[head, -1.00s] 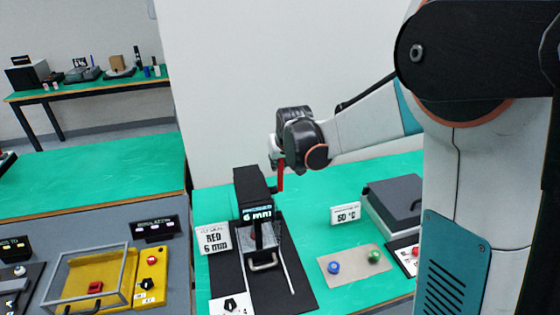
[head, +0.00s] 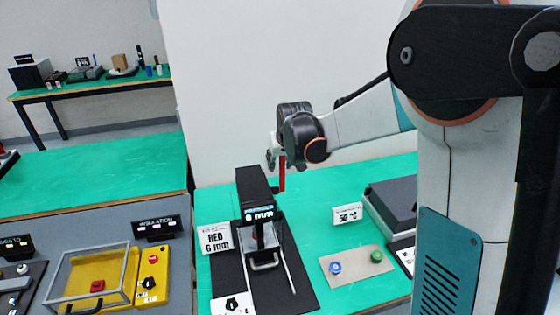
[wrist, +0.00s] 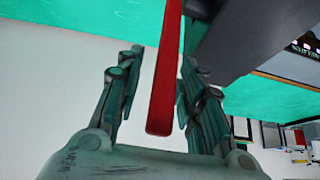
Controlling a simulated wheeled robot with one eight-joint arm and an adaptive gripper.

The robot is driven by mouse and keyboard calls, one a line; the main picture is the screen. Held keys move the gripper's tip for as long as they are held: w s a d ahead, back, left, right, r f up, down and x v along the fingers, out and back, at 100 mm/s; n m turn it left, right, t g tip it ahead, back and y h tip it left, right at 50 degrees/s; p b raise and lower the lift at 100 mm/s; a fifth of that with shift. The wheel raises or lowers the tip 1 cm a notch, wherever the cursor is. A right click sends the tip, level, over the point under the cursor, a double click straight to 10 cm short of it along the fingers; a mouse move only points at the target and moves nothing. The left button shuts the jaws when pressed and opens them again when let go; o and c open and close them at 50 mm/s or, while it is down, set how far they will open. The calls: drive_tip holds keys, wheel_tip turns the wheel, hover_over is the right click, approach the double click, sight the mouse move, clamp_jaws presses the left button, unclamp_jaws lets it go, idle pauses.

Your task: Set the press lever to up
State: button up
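The black press (head: 254,190) stands on a black base plate on the green table. Its red lever (head: 282,172) shows as a narrow, near-vertical bar at the right rear of the press head. My gripper (head: 274,158) is at the lever's upper part, above and behind the press. In the wrist view the red lever (wrist: 166,85) runs between the fingers of my gripper (wrist: 160,62). The fingers are open, one on each side, with a visible gap on the left and a narrower one on the right. The lever's pivot is not clear.
A "RED 6 mm" sign (head: 215,239) stands left of the press. A "50 °C" sign (head: 347,214), a button plate (head: 357,262) and a grey-lidded box (head: 393,205) are to the right. A yellow station with a clear guard (head: 92,275) is on the left table.

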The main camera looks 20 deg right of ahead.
drive_tip(key=shift+r, duration=0.15)
drive_tip(key=v, duration=1.1)
drive_tip(key=shift+s+r, duration=0.3)
drive_tip(key=shift+s, duration=0.1)
drive_tip(key=s+f+b, duration=0.4)
drive_tip(key=s+f, duration=0.2)
drive_tip(key=s, duration=0.8)
drive_tip(key=s+f+t+b, duration=0.1)
drive_tip(key=s+f+b, duration=0.4)
drive_tip(key=s, duration=0.9)
drive_tip(key=shift+s+f, duration=0.2)
drive_tip(key=shift+f, duration=0.4)
